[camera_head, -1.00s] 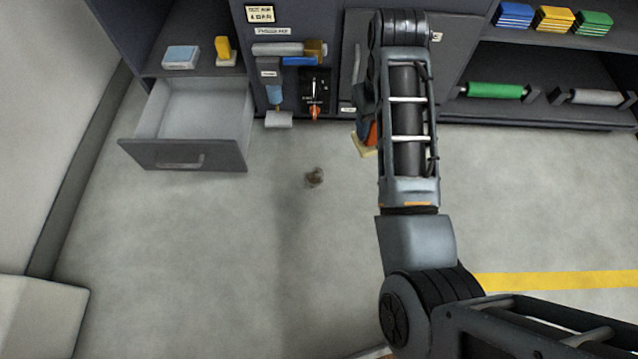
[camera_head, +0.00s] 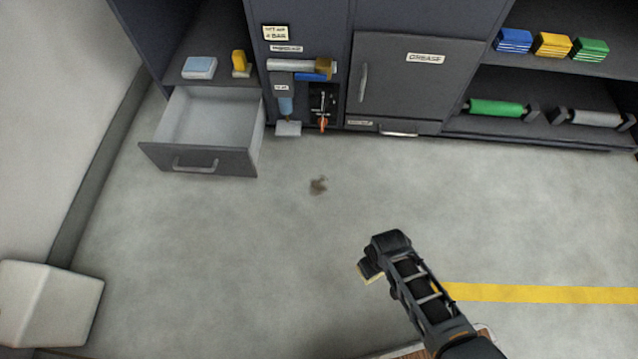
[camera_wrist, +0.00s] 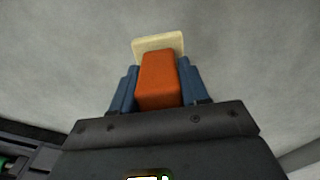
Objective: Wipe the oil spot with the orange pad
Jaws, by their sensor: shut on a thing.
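The oil spot (camera_head: 318,185) is a small dark brown patch on the grey floor in the head view, in front of the cabinet. The orange pad (camera_wrist: 158,80) has an orange grip block and a cream face (camera_wrist: 158,44). In the wrist view, the blue fingers of my gripper (camera_wrist: 158,88) are shut on the orange block from both sides. In the head view, my gripper (camera_head: 372,268) is below and right of the spot, apart from it. Only a cream edge of the pad shows there; its orange part is hidden.
An open, empty-looking drawer (camera_head: 205,160) juts out at the left. A closed cabinet door marked grease (camera_head: 410,85) and shelves with coloured stacks and rollers (camera_head: 495,107) stand behind. A white box (camera_head: 50,305) sits at lower left. A yellow line (camera_head: 540,293) crosses the floor. Floor around the spot is clear.

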